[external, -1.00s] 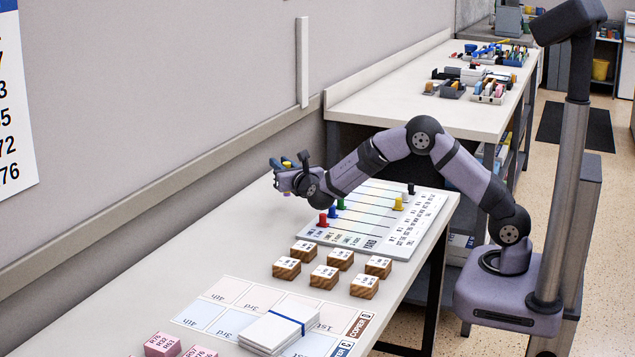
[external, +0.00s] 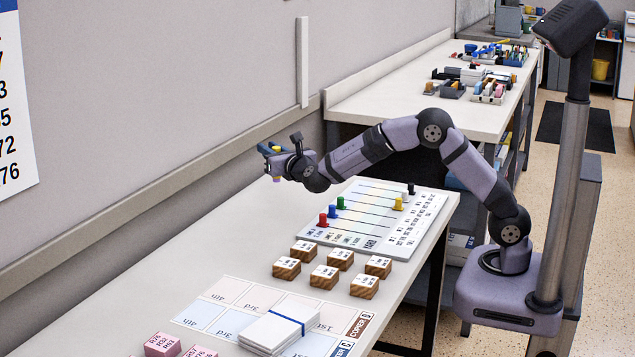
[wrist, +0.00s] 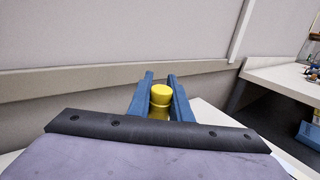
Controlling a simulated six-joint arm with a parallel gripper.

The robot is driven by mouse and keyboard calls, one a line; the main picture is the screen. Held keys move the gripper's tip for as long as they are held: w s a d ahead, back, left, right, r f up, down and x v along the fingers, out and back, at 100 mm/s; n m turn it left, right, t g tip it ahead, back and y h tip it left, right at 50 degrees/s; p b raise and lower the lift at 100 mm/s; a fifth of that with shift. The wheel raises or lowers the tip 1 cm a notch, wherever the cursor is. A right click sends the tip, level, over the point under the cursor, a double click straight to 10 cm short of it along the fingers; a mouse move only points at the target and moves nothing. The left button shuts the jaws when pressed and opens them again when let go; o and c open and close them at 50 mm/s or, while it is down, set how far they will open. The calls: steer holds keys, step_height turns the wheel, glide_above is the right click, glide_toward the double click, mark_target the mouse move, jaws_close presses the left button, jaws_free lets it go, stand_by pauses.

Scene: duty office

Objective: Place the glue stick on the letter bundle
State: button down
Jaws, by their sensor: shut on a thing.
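My gripper (external: 272,158) is shut on a yellow cylindrical thing, which I take to be the glue stick (wrist: 159,97). In the wrist view it stands between the two blue fingers, with a rounded top and a rim below it. In the external view the gripper is raised above the far part of the near table, close to the wall, and the glue stick is mostly hidden by the fingers. The letter bundle (external: 268,334), a white stack with a blue band, lies at the near end of the table on a printed grid, well apart from the gripper.
A board (external: 422,215) with coloured pegs lies right of the gripper. Several wooden blocks (external: 325,277) stand between it and the printed grid (external: 227,320). Pink blocks (external: 162,345) sit at the near edge. The table's left strip along the wall is clear.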

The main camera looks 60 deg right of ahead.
steer(key=s+a+n+t+y, duration=0.1)
steer(key=s+a+n+y, duration=0.15)
steer(key=a, duration=0.95)
steer(key=s+a+n+t+y, duration=0.15)
steer(key=a+y, duration=0.25)
steer(key=a, duration=0.8)
steer(key=s+a+n+t+y, duration=0.1)
steer(key=s+a+n+y, duration=0.15)
steer(key=a, duration=0.95)
steer(key=s+a+r+n+y+p, duration=0.2)
steer(key=s+a+n+y, duration=0.3)
steer(key=s+a, duration=1.55)
steer(key=shift+w+d+r+m+h, duration=0.6)
steer(key=shift+d+m+h, duration=1.4)
steer(key=shift+d, duration=0.65)
steer(key=shift+f, duration=5.05)
steer(key=shift+f, duration=0.1)
